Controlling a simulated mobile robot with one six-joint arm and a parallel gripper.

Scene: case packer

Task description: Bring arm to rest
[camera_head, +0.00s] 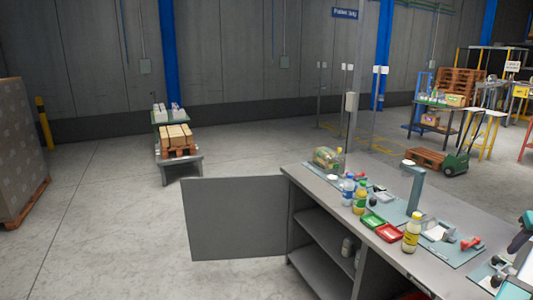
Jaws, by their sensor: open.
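My gripper cannot be made out in the head view. A dark and teal shape is cut off at the right edge, above the bench; it may be part of my arm, but too little shows to tell. The grey workbench (308,186) runs from the middle to the lower right.
A grey panel (235,218) juts left from the bench. A teal post (415,190) rises from the bench top. A cart with boxes (180,165) stands farther back, and a wrapped pallet load (22,140) is at far left. The floor between is clear.

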